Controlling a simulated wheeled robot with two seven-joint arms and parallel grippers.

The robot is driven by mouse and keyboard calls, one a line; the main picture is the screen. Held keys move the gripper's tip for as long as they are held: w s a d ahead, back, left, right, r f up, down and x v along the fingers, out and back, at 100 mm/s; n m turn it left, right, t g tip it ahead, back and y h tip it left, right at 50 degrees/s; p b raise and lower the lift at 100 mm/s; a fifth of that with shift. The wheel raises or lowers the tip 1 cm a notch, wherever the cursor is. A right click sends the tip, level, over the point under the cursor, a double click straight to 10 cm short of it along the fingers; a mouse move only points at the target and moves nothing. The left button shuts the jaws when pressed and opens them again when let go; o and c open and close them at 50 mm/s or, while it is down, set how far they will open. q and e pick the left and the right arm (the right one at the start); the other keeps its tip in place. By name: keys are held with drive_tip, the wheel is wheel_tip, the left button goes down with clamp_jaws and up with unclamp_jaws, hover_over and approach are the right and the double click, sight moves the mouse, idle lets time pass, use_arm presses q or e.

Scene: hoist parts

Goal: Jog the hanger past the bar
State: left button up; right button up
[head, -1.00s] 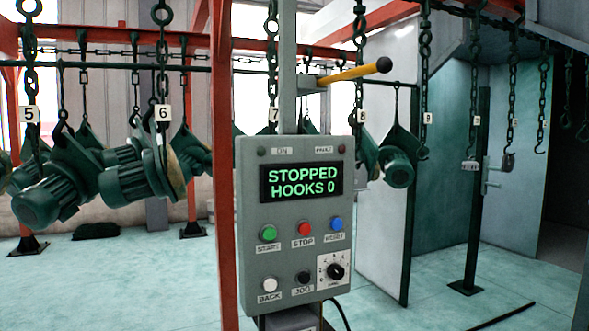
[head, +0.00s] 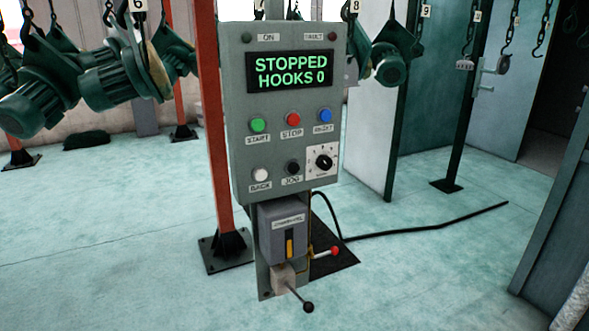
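The grey control panel (head: 235,130) stands in the middle. Its display (head: 289,72) reads STOPPED, HOOKS 0. A black JOG button (head: 292,168) sits in its lower row, between a white BACK button (head: 260,174) and a rotary dial (head: 323,162). Green START (head: 257,125), red STOP (head: 293,119) and blue RESET (head: 325,115) buttons are above. Green motors (head: 110,78) hang at the left near tag 6 (head: 138,5). Another motor (head: 389,66) hangs right of the panel below tag 8 (head: 354,6). Which hanger and bar are meant is unclear. Neither gripper is visible.
Below the panel are a grey box with a yellow handle (head: 289,244), a black-knobbed lever (head: 308,306) and a red knob (head: 335,251). A red post (head: 216,150) stands close left. A black cable (head: 430,228) crosses the floor rightward. Floor at left is largely clear.

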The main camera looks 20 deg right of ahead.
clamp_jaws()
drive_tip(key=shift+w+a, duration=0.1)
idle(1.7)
